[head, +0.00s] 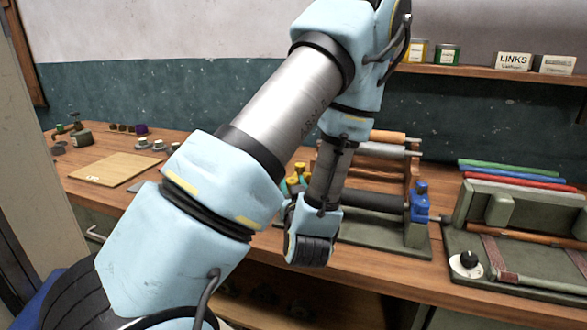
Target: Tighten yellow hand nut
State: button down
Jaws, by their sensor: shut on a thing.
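In the head view, yellow hand nut parts (293,183) show at the left end of a roller rig, just left of my forearm. They sit with small dark green parts and are partly covered by my arm. My wrist hangs in front of this end of the rig, very near the yellow parts in the picture. My gripper's fingers are hidden behind my wrist, so their contact with the nut cannot be seen. The dark roller (375,200) runs right from behind my wrist to a blue bracket with blue knobs (419,195).
Rollers with a wooden one (388,137) stand behind. At right is a green fixture (510,208) with coloured bars (520,175) and a round white-and-black knob (466,263). A wooden board (112,169) lies on the bench at left. A shelf (490,74) holds tins and a LINKS box.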

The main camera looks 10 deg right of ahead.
jog(key=shift+a+r+m+h+p, duration=0.15)
jog(key=shift+r+m+h+p, duration=0.25)
jog(key=shift+h+p, duration=0.6)
jog(key=shift+a+f+m+h+p, duration=0.1)
jog(key=shift+f+m+h+p, duration=0.25)
jog(key=shift+m+h+p, duration=0.2)
jog(key=shift+a+f+m+g+h+p, duration=0.15)
jog(key=shift+m+g+h, duration=0.3)
jog(key=shift+m+h, duration=0.45)
jog(key=shift+f+m+g+h+p, duration=0.2)
jog(key=shift+m+g+h, duration=0.25)
jog(key=shift+h, duration=0.7)
jog(key=shift+r+m+h, duration=0.1)
jog(key=shift+m+h, duration=0.2)
jog(key=shift+h, duration=0.2)
jog(key=shift+g, duration=0.3)
jog(key=shift+c, duration=2.2)
grip_release()
jog(key=shift+r, duration=0.1)
